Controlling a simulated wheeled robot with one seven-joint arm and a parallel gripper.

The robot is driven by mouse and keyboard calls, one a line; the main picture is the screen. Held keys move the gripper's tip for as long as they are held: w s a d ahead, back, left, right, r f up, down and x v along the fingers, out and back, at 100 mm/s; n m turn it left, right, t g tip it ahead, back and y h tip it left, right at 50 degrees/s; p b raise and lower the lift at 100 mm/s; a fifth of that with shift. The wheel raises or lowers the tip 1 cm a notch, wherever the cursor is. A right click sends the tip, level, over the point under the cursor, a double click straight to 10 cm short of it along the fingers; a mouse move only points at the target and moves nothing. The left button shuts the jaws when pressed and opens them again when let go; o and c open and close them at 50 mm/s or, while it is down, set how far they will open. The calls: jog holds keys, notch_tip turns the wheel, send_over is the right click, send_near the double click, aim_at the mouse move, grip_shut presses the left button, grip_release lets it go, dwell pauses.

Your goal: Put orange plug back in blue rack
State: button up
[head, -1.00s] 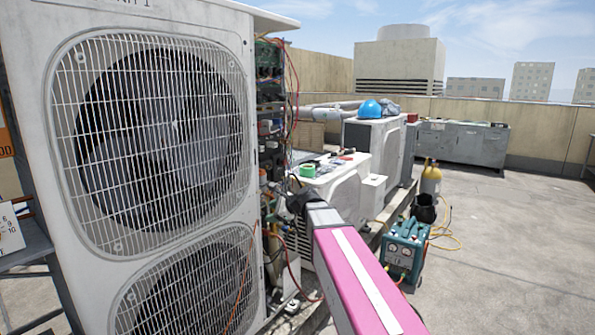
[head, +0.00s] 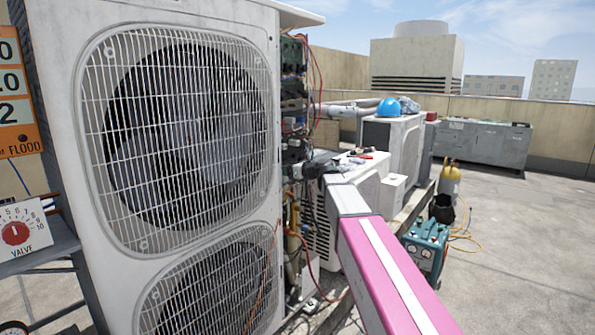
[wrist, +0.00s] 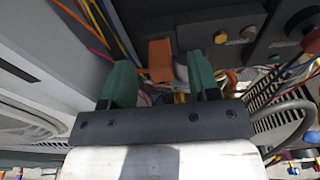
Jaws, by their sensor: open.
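My gripper (wrist: 161,74) is open in the wrist view, its two green fingers spread apart. An orange block (wrist: 160,56), which looks like the orange plug, shows between and beyond the fingertips, by a dark grey panel. I cannot tell whether a finger touches it. In the head view my gripper (head: 317,166) is a small dark shape at the open wired side of the large condenser; its fingers are too small to make out. I cannot make out the blue rack in either view.
The large white condenser (head: 262,110) stands close on the left. Loose coloured wires (wrist: 95,22) hang around the fingers. A valve dial (head: 15,233) is far left.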

jog(key=shift+x, duration=1.65)
grip_shut()
